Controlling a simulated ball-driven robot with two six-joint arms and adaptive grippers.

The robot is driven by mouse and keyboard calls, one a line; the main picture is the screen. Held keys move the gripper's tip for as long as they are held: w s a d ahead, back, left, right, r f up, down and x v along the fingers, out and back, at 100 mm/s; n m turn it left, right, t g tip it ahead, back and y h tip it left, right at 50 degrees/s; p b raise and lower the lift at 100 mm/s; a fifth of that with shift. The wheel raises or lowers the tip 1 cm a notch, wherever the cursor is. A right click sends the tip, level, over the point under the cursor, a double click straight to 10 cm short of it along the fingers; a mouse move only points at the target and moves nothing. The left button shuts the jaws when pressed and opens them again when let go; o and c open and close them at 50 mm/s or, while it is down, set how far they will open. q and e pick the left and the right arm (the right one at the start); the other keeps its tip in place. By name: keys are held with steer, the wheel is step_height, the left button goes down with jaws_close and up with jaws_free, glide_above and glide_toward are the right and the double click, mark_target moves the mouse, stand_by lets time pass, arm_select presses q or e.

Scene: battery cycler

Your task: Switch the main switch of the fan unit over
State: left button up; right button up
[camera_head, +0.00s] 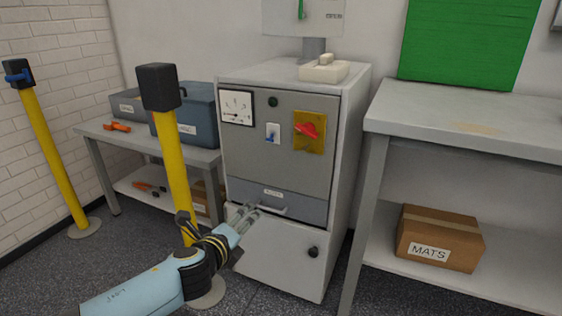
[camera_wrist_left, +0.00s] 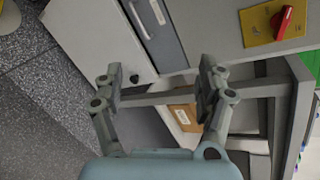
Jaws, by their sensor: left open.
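A grey cabinet (camera_head: 245,160) stands in the middle of the head view. Its front carries a red rotary handle (camera_head: 306,130) on a yellow plate (camera_head: 311,146), with a small blue lever switch (camera_head: 271,135) to its left. The red handle also shows at the top right of the left wrist view (camera_wrist_left: 282,20). I cannot read any label naming the fan unit. My left gripper (camera_head: 253,212) is open and empty, in front of the cabinet by the drawer handle, below and left of the red handle. In the wrist view its fingers (camera_wrist_left: 160,82) are apart. My right gripper is not in view.
A labelled drawer (camera_head: 245,189) and a lower door with a black knob (camera_head: 313,252) are below the switches. A yellow post (camera_head: 176,180) stands left of the cabinet, close to my left arm. A grey bench (camera_head: 470,115) is at right, with a MATS box (camera_head: 440,235) on its shelf.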

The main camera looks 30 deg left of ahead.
arm_select(q)
steer(key=shift+o, duration=0.8)
steer(key=w+d+r+n+t+b, duration=0.1)
steer(key=w+r+n+b, duration=0.3)
steer(key=n, duration=0.7)
steer(key=shift+w+d+r+b, duration=0.3)
steer(key=shift+w+r, duration=0.55)
steer(key=shift+w, duration=0.4)
steer(key=n+t+h+b, duration=0.1)
steer(key=n+t+b, duration=0.2)
steer(key=n+b, duration=0.45)
glide_toward(305, 133)
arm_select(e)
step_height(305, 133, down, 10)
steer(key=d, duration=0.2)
arm_select(q)
steer(key=w, duration=0.3)
steer(key=w+a, duration=0.1)
steer(key=w, duration=0.1)
steer(key=shift+f+b, duration=0.15)
steer(key=shift+b, duration=0.15)
steer(key=w, duration=0.2)
steer(key=w+b, duration=0.1)
steer(key=w, duration=0.1)
steer(key=shift+a, duration=0.25)
steer(key=shift+w, duration=0.45)
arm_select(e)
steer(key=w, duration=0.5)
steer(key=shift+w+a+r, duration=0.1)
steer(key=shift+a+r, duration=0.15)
